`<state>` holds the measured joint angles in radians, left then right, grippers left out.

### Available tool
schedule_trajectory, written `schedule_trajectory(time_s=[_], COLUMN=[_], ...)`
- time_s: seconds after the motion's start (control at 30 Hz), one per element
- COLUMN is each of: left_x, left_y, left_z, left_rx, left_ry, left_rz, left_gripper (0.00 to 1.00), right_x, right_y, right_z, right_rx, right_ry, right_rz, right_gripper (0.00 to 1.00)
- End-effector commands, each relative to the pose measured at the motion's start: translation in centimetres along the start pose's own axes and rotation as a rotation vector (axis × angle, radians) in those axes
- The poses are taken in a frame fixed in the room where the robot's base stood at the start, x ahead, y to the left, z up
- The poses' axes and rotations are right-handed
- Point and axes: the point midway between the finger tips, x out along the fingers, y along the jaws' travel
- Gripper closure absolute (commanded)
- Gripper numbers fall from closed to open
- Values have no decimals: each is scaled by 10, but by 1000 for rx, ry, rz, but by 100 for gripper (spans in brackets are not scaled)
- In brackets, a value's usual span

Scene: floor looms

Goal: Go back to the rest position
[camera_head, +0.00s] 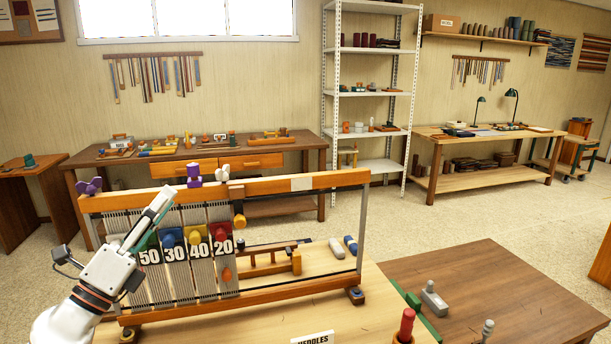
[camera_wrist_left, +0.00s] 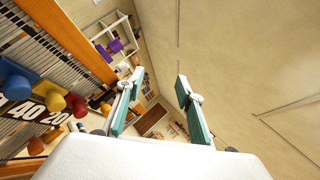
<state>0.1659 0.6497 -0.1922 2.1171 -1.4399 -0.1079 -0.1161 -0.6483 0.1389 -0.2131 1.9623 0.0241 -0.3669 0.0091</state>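My left gripper (camera_head: 158,212) comes in from the left in the head view, in front of the left part of the loom (camera_head: 300,183). In the left wrist view its two teal-padded fingers (camera_wrist_left: 156,92) stand apart with nothing between them. The loom frame holds grey heddles with number tags 50, 30, 40 and 20 (camera_head: 222,244) and coloured knobs. The loom's wooden beam also shows in the left wrist view (camera_wrist_left: 68,38). My right gripper is in neither view.
The loom stands on a light wooden table (camera_head: 385,325). A brown table (camera_head: 500,290) is to the right, near a red-topped peg (camera_head: 406,326) and a grey-handled tool (camera_head: 433,299). A metal shelf (camera_head: 340,100) and workbenches line the back wall. Open floor lies between.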

Motion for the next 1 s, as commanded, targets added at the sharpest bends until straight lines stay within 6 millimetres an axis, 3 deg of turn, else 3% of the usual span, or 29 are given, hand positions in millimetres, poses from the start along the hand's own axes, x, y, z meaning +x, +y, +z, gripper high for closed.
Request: schedule_trajectory(time_s=[0.17, 0.27, 0.4, 0.5, 0.7, 1.0], left_x=[-69, -123, -204, -261, -337, -408], left_y=[46, 85, 128, 145, 153, 141], left_z=[7, 0, -30, -58, -101, -147], left_rx=[-377, -550, -730, -822, -919, -991], left_ry=[-314, -477, -649, -735, -818, -860], left_rz=[214, 394, 665, 857, 1118, 1378], left_gripper=[63, 63, 63, 63, 63, 63], right_x=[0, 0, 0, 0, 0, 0], right_y=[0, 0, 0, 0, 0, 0], right_z=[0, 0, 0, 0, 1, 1], right_rx=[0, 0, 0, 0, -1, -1], right_ry=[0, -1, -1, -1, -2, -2], right_rz=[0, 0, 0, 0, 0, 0], right_gripper=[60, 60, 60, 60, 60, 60])
